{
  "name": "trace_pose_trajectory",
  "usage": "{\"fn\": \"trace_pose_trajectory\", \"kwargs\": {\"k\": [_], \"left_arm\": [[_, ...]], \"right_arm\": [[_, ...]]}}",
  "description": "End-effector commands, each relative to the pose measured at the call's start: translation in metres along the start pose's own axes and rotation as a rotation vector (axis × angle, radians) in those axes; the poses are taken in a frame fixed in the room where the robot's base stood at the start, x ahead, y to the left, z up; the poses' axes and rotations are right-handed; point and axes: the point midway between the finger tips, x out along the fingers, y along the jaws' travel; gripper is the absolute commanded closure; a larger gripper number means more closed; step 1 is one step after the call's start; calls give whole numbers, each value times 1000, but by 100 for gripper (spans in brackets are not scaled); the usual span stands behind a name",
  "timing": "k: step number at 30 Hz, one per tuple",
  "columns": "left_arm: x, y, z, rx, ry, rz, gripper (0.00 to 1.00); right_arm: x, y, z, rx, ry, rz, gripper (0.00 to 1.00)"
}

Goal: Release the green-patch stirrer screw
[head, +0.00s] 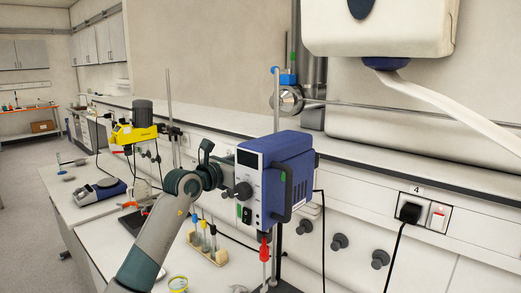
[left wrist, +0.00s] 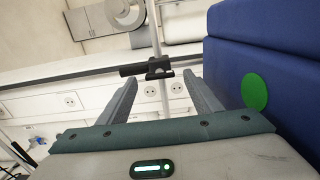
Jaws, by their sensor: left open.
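A black screw with a clamp (left wrist: 158,69) sits on a silver rod ahead of my left gripper (left wrist: 160,79). The gripper is open, and the screw lies beyond the gap between its fingertips, apparently apart from them. In the head view the fingers are hidden behind the stirrer. My right gripper is not in view.
A yellow stirrer (head: 133,134) stands on another stand to the left. Wall sockets (head: 425,214) and a black cable are at right. A shelf ledge runs behind.

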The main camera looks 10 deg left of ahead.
Motion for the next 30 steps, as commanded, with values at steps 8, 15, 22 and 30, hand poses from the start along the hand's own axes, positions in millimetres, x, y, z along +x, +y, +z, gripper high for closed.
{"fn": "trace_pose_trajectory", "kwargs": {"k": [8,15,22,30], "left_arm": [[22,1,1,0,0,1,41],[24,0,0,1,-1,1,41],[24,0,0,1,0,1,69],[24,1,0,-4,-1,1,82]], "right_arm": [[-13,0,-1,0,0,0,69],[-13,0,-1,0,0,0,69],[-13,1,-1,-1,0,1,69],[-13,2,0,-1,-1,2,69]]}}
